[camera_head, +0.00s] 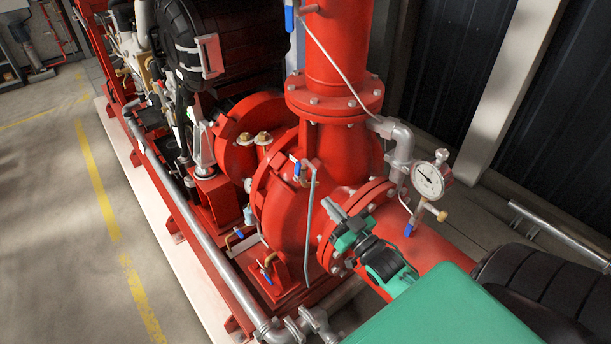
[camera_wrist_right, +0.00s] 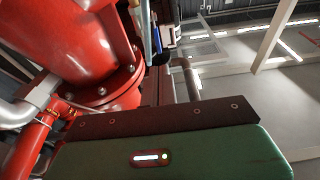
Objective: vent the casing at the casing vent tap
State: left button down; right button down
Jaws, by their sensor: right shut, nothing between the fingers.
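The red pump casing (camera_head: 290,215) stands in the middle of the head view. A small tap with a blue lever (camera_head: 297,169) sits on top of it, and a thin grey pipe (camera_head: 308,225) runs down from there. I take this for the casing vent tap. My right gripper (camera_head: 342,214) is shut and empty, in front of the casing's right flange and apart from the tap, to its lower right in the picture. The tap cannot be made out surely in the right wrist view, where a red flange (camera_wrist_right: 110,92) fills the upper left. My left gripper is out of view.
A pressure gauge (camera_head: 428,180) stands at right with a blue-handled valve (camera_head: 408,230) below it. A tall red pipe (camera_head: 336,50) rises behind the casing. More small blue-handled taps (camera_head: 267,275) sit low at the casing's left. Open floor (camera_head: 60,230) lies at left.

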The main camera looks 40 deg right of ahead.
aim_at(299, 170)
jog(key=p+x, duration=0.3)
jog(key=x, duration=0.6)
jog(key=shift+w+r, duration=0.1)
jog(key=shift+w, duration=0.1)
jog(key=shift+w+p, duration=0.45)
jog(key=shift+w, duration=0.2)
